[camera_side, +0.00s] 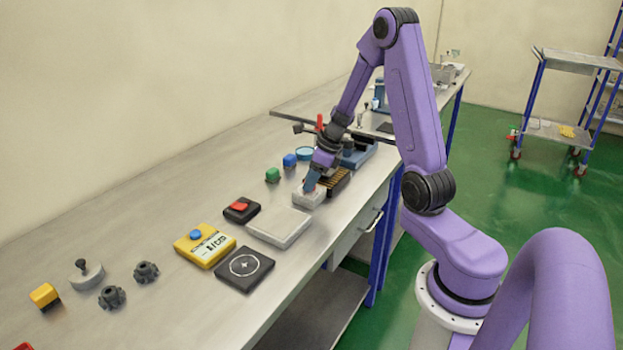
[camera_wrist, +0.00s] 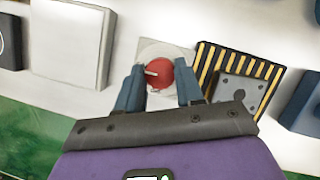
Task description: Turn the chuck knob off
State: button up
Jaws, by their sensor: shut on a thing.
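The chuck knob (camera_wrist: 160,73) is a red round knob with a pale pointer on a white base (camera_wrist: 149,49). In the wrist view its pointer points left. In the side view the white base (camera_side: 308,196) sits on the bench under my gripper, and the knob is mostly hidden by the fingers. My gripper (camera_wrist: 160,82) comes down over the knob, with one blue finger on each side of it. The fingers are shut on the knob. Their exact contact points are hard to make out.
A black-and-yellow striped block (camera_wrist: 245,75) stands close to the right of the knob in the wrist view. A pale square plate (camera_wrist: 70,40) lies to the left. Green (camera_side: 272,174) and blue (camera_side: 289,160) buttons stand behind in the side view.

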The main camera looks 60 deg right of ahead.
jog(key=n, duration=0.2)
jog(key=n+g+y, duration=0.1)
jog(key=n, duration=0.1)
jog(key=shift+d+y, duration=0.1)
jog(key=shift+y, duration=0.2)
jog(key=n+g, duration=0.1)
jog(key=n, duration=0.3)
jog(key=shift+w+d+n+y, duration=0.1)
jog(key=shift+w+n+y, duration=0.05)
jog(key=shift+n+y, duration=0.25)
jog(key=n+g, duration=0.2)
jog(key=n, duration=0.2)
jog(key=shift+w+n, duration=0.1)
jog(key=shift+n, duration=0.2)
jog(key=n+g, duration=0.1)
jog(key=n, duration=0.3)
jog(key=shift+w+g, duration=0.1)
jog(key=shift+g, duration=0.3)
jog(key=o, duration=1)
